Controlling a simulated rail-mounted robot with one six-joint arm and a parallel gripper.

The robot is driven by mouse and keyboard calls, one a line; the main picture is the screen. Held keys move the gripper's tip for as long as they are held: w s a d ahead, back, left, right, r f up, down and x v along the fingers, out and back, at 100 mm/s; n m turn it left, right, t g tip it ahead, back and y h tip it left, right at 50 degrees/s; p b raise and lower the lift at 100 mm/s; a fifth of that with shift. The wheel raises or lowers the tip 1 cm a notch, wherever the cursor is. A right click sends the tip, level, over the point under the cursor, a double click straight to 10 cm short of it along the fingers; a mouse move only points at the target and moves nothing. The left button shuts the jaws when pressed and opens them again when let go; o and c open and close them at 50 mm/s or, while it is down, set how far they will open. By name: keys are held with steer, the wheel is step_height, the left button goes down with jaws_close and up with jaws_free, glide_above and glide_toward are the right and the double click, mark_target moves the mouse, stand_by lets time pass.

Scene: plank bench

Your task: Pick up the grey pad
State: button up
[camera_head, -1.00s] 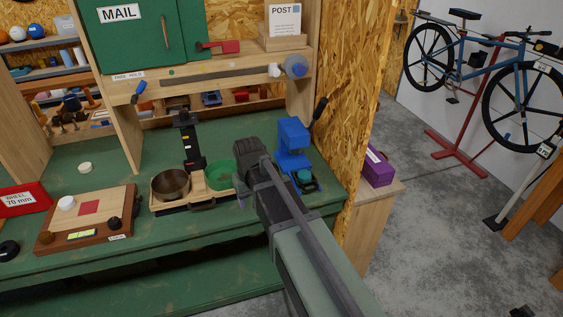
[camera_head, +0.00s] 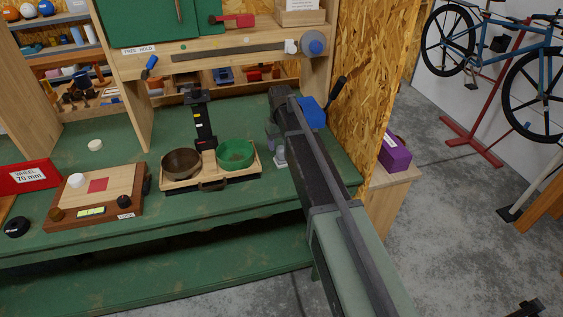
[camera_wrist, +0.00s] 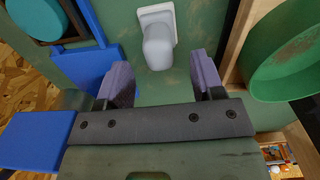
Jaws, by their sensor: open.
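The grey pad (camera_wrist: 158,45), a pale grey rounded block on a square white base, stands on the green bench top. In the wrist view it is at the top centre, just beyond and between the fingertips. In the head view the pad (camera_head: 280,158) shows just below the gripper, partly covered by it. My gripper (camera_wrist: 163,78) is open and empty, with one purple-grey finger on each side. In the head view my gripper (camera_head: 273,138) is right of the green bowl. I cannot tell its exact height above the bench.
A green bowl (camera_wrist: 292,68) in a wooden tray (camera_head: 212,184) is close on the right in the wrist view. A brown bowl (camera_head: 181,164) shares the tray.

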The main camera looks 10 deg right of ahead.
mark_target(281, 147)
step_height(281, 147, down, 5)
steer(key=b, duration=0.3)
steer(key=shift+b, duration=0.4)
steer(key=shift+r, duration=0.3)
steer(key=c, duration=1)
steer(key=shift+c, duration=0.2)
steer(key=shift+r+p, duration=0.1)
steer(key=shift+p, duration=0.25)
step_height(281, 147, up, 20)
steer(key=p, duration=2)
